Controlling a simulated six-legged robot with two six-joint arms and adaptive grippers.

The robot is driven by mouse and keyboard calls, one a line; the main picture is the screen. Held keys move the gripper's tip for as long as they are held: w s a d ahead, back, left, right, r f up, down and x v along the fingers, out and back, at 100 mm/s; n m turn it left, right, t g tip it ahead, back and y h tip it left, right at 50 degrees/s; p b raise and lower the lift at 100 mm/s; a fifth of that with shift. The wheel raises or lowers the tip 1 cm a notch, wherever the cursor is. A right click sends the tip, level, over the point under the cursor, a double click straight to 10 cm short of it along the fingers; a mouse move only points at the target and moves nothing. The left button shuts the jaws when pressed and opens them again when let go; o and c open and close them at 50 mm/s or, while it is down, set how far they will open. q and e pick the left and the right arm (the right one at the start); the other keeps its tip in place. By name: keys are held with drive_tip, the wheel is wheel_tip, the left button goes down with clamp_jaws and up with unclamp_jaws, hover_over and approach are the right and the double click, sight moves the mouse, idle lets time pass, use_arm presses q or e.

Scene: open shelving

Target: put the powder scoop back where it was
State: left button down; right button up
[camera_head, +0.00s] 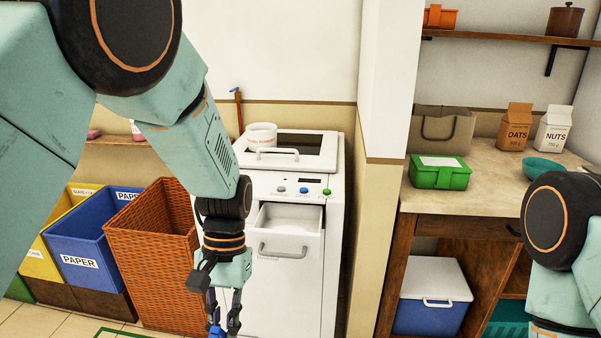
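My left gripper (223,318) hangs in front of the white washing machine (325,270), left of its open drawer and lower than it. Its fingers point down, and their tips are at the bottom edge of the picture. A small blue piece (214,328) shows at the fingertips; I cannot tell whether it is the powder scoop or part of the gripper. The drawer (290,222) is pulled out, with a pale interior and no scoop visible inside. A white round container (261,135) stands on the machine's top. My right gripper is out of view.
A wicker basket (150,250) and blue and yellow bins (80,250) stand left of the machine. A wall edge (385,190) separates it from the counter (480,185), which holds a green box (439,174), oats (515,127) and nuts (553,130) cartons.

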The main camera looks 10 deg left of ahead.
use_arm(q)
drive_tip(key=w+r+t+b, duration=0.1)
drive_tip(key=w+r+t, duration=0.3)
drive_tip(key=w, duration=0.6)
drive_tip(key=w+d+r+t+b, duration=0.1)
drive_tip(key=w+r+t, duration=0.4)
drive_tip(key=w, duration=0.6)
drive_tip(key=w+d+r+t+b, duration=0.1)
drive_tip(key=w+r+t+b, duration=0.2)
drive_tip(key=w, duration=0.8)
drive_tip(key=shift+r+t, duration=0.7)
drive_tip(key=shift+r, duration=0.1)
